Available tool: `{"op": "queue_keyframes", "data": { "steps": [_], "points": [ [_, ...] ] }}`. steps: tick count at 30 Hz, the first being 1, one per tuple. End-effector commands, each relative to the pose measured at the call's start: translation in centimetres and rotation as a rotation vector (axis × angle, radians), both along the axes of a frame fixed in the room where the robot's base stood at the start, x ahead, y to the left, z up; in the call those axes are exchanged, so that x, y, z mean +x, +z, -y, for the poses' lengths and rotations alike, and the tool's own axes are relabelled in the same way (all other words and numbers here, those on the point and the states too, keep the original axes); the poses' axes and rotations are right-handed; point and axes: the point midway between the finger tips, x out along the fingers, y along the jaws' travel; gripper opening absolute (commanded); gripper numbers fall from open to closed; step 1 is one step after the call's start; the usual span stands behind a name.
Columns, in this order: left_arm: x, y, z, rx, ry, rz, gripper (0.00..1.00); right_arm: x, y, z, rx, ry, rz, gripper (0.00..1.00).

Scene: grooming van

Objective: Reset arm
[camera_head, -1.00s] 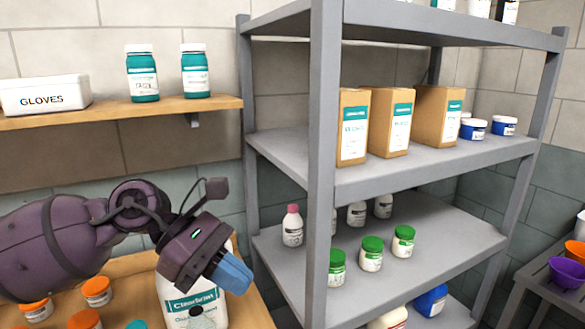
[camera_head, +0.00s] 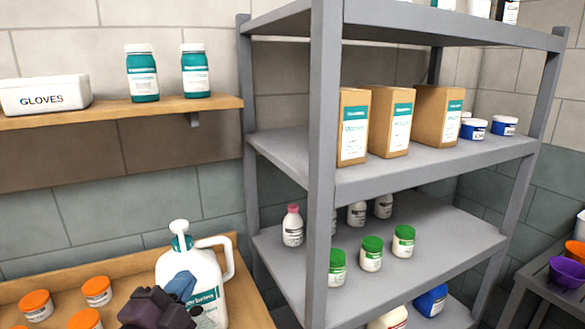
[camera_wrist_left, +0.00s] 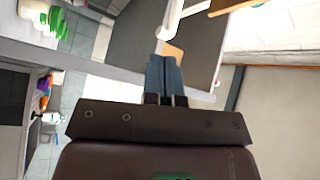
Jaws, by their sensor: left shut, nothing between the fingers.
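My left gripper (camera_head: 180,287) is low in the head view, in front of the white pump jug (camera_head: 206,277) on the wooden counter. Its blue fingers are together with nothing between them, and it covers part of the jug's label. In the left wrist view the closed fingers (camera_wrist_left: 165,75) point away from the camera, with a white handle-like piece near their tips. I cannot tell whether the gripper touches the jug. My right gripper is not in view.
Orange-lidded jars (camera_head: 97,291) stand on the wooden counter (camera_head: 135,274) to the left. A grey shelf rack (camera_head: 322,200) with boxes and bottles stands on the right. A wall shelf (camera_head: 110,112) holds a gloves box (camera_head: 45,95) and two teal jars.

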Motion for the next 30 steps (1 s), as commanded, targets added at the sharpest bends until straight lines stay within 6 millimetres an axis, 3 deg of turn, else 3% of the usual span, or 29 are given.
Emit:
{"op": "queue_keyframes", "data": {
  "steps": [5,9,12,21,30],
  "points": [
    [-2.8,-7.2,-4.5,-0.251,0.212,-0.365,0.00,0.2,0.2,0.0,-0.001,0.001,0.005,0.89],
    [-6.9,-13.0,-7.3,-0.438,0.388,-0.651,0.00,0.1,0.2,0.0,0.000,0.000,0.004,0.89],
    [-10.3,-16.3,-8.6,-0.552,0.500,-0.827,0.00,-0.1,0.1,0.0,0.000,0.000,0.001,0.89],
    [-17.7,-21.1,-9.7,-0.734,0.710,-1.140,0.00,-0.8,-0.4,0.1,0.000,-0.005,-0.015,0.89],
    [-23.1,-23.2,-9.8,-0.841,0.848,-1.336,0.00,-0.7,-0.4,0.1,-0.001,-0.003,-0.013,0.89]
  ]
}}
